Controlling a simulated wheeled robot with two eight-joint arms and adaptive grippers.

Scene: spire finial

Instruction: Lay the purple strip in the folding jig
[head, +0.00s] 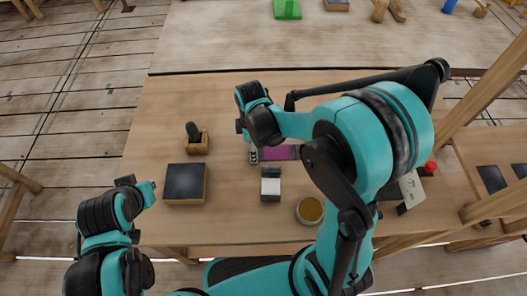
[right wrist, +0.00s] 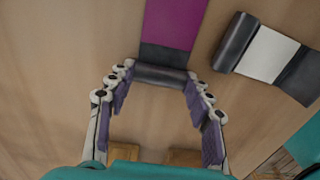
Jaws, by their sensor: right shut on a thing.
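The purple strip (head: 281,153) lies along the table's middle, partly hidden by my right arm. In the right wrist view, the purple strip (right wrist: 172,22) runs up from a dark end piece with a rounded dark bar. My right gripper (right wrist: 160,76) is closed across that bar, one finger at each end. In the head view my right gripper (head: 253,153) is mostly hidden by its own arm. I cannot tell for sure which item is the folding jig. My left gripper (head: 147,190) is apart from everything, left of the table items; its fingers are unclear.
A dark-topped wooden block (head: 185,184) and a wooden holder with a black handle (head: 196,140) are to the left. A round tin (head: 310,211) is at the front. The table's back left is clear.

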